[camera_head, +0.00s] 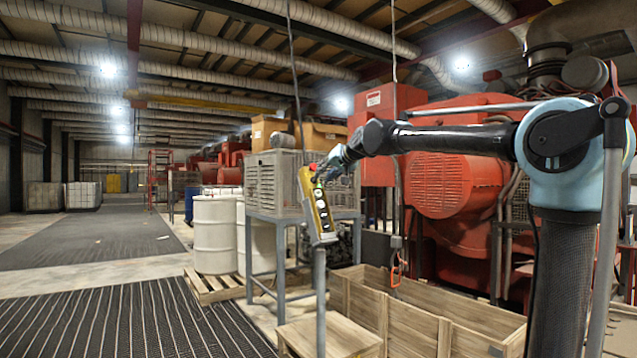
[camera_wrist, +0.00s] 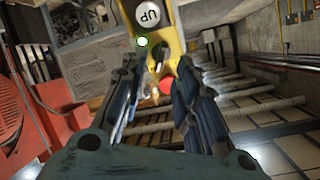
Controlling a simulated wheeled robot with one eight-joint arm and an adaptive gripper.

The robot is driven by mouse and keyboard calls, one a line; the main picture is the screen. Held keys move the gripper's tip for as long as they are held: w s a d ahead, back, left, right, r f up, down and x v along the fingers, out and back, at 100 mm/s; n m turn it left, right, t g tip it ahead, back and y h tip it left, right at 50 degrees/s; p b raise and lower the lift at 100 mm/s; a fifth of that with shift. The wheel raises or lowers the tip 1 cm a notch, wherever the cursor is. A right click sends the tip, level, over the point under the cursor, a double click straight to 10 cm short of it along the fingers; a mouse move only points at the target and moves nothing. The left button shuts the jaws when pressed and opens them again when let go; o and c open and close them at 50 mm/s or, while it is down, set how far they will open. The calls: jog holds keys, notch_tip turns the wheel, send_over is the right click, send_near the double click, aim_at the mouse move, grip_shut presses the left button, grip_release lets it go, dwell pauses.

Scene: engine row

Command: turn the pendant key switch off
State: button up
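The yellow pendant (camera_head: 322,212) hangs slightly tilted in the head view, with a column of buttons on its face. My gripper (camera_head: 326,172) is at its upper end, close to the red button. In the wrist view the pendant (camera_wrist: 176,17) runs down from the top, with a white UP button (camera_wrist: 148,13), a green light (camera_wrist: 142,42) and the red button (camera_wrist: 166,85). My fingers (camera_wrist: 157,66) stand apart there, with a dark part of the pendant showing between the tips. I cannot clearly make out the key switch or whether a finger touches it.
A metal stand (camera_head: 300,216) bears a grey louvred unit beside the pendant. An open wooden crate (camera_head: 410,325) lies below at the right. White drums (camera_head: 217,235) stand on a pallet at the left. Large red engines (camera_head: 455,185) fill the right. The left walkway is clear.

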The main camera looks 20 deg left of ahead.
aim_at(315, 179)
jog(key=shift+x, duration=2.95)
grip_shut()
